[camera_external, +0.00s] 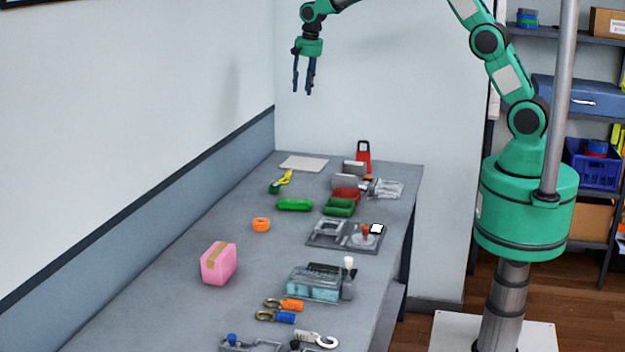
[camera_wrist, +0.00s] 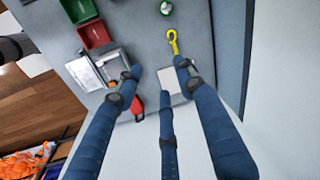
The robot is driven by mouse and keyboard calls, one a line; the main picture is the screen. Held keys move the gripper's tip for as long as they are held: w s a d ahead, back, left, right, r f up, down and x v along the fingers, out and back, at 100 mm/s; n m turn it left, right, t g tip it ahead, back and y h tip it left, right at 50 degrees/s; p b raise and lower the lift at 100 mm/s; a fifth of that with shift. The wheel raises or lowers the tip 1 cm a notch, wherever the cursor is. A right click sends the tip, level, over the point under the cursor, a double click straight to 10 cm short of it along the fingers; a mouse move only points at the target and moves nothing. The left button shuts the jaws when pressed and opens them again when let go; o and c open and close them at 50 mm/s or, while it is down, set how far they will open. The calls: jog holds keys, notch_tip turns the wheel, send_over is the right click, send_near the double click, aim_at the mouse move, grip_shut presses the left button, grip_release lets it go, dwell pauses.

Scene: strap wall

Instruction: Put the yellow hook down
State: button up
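The yellow hook (camera_external: 287,177) lies on the far part of the grey table, beside a small green item (camera_external: 274,187). My gripper (camera_external: 302,91) hangs fingers down, high above the far end of the table and clear of the hook. In the wrist view its fingers (camera_wrist: 160,72) are spread with nothing between them.
A flat pale plate (camera_external: 304,163) lies behind the hook. A red padlock-like item (camera_external: 363,157) stands to the right. Green and red trays (camera_external: 339,207) are nearer. A pink box (camera_external: 218,263) stands toward the front left. The wall runs along the table's left edge.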

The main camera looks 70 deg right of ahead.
jog(key=s+a+r+n+t, duration=0.1)
jog(key=s+a+r+n, duration=0.1)
jog(key=s+a+r, duration=0.35)
jog(key=s+a+r+n, duration=0.2)
jog(key=s+r, duration=0.4)
jog(key=s, duration=0.5)
jog(key=s+a+r+n+t, duration=0.1)
jog(key=s+a+r+n, duration=0.1)
jog(key=s+a+r, duration=0.35)
jog(key=s+a+f+n+t, duration=0.1)
jog(key=s+a+n, duration=0.1)
jog(key=s, duration=1.3)
jog(key=s+a+f+n+t, duration=0.1)
jog(key=s+a+n, duration=0.2)
jog(key=s, duration=1.2)
jog(key=shift+f+n, duration=0.4)
jog(key=shift+n, duration=0.6)
notch_tip(320, 180, down, 11)
jog(key=b, duration=1)
jog(key=shift+r+b, duration=0.15)
jog(key=shift+b, duration=0.2)
